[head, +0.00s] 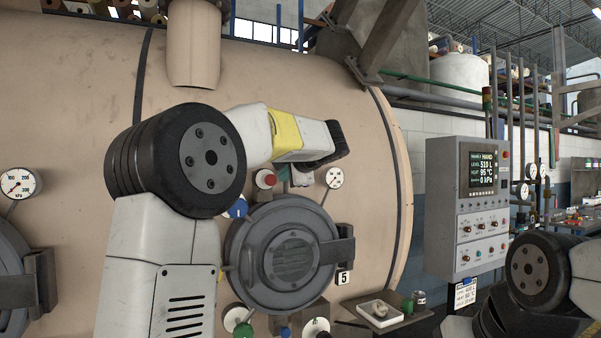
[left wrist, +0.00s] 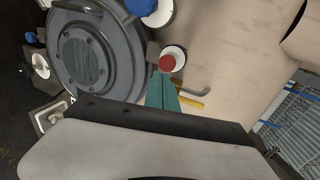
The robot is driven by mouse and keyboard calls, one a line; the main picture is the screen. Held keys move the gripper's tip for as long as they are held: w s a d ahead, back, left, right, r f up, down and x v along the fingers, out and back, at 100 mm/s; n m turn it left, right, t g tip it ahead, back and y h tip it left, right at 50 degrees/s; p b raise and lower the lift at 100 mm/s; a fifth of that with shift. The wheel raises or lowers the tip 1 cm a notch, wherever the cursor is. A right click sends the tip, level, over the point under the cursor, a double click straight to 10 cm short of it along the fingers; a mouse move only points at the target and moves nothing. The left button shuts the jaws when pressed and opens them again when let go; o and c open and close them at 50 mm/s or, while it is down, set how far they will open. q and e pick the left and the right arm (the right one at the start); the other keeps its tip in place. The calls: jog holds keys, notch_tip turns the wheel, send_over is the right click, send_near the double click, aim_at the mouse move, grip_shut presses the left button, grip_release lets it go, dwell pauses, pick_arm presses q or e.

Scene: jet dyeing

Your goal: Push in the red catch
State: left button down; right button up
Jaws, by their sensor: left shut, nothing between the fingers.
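The red catch (head: 265,179) is a round red knob on a pale base, set on the tan vessel wall just above the round grey door (head: 285,255). It also shows in the left wrist view (left wrist: 167,63), beside the door's rim. My left gripper (head: 300,178) is shut and empty, its teal fingers partly hidden under the wrist in the head view. In the left wrist view the fingertips (left wrist: 158,76) are close to the red catch and point towards it. I cannot tell whether they touch it. My right gripper is out of view.
A blue knob (head: 236,209) is left of the red catch, and a dial gauge (head: 334,177) is to its right. A grey control panel (head: 468,205) stands at the right, and a small shelf (head: 385,318) is below the door.

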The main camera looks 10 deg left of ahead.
aim_at(271, 177)
pick_arm(q)
jog(key=x, duration=0.6)
jog(key=shift+w+a+r, duration=0.1)
jog(key=shift+a+r, duration=0.1)
jog(key=shift+r, duration=0.1)
jog(key=shift+w+a, duration=0.35)
jog(key=shift+w, duration=0.15)
jog(key=w, duration=0.1)
jog(key=w+a, duration=0.1)
jog(key=shift+w+a, duration=0.25)
jog(key=shift+a, duration=0.1)
